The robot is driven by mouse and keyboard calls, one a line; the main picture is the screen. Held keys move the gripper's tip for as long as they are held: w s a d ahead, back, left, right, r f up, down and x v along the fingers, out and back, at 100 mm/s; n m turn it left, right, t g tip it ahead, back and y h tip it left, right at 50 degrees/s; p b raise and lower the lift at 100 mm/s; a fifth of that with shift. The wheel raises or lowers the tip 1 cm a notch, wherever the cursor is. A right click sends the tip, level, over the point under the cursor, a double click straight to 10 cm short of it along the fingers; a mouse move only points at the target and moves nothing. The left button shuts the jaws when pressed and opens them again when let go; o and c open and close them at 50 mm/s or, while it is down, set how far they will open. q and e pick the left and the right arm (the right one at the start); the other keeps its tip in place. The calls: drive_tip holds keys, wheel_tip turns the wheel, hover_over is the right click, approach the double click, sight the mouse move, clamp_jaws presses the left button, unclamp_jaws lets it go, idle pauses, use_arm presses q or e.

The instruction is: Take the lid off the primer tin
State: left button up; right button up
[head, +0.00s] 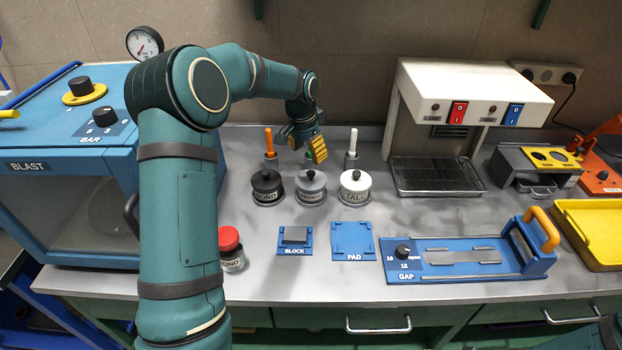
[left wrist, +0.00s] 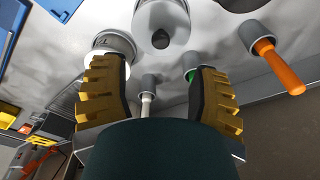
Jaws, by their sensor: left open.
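The grey primer tin (head: 311,194) stands in the middle of a row of three tins, its lid (head: 311,179) with a dark knob sitting on top. In the left wrist view the grey lid (left wrist: 173,13) and its knob are at the top, beyond the fingertips. My left gripper (head: 317,149) is open with yellow ridged fingers, above and behind the primer tin. In the left wrist view the fingers (left wrist: 160,75) are spread and no tin or lid is between them. My right gripper is not in view.
The BLOCK plate (head: 295,246) and PAD plate (head: 352,246) lie in front.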

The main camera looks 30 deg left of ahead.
sight(311, 172)
use_arm(q)
drive_tip(key=f, duration=0.3)
drive_tip(key=w+f, duration=0.1)
drive_tip(key=f, duration=0.5)
drive_tip(key=shift+w+d, duration=0.1)
drive_tip(key=shift+w, duration=0.05)
drive_tip(key=shift+r, duration=0.1)
clamp_jaws()
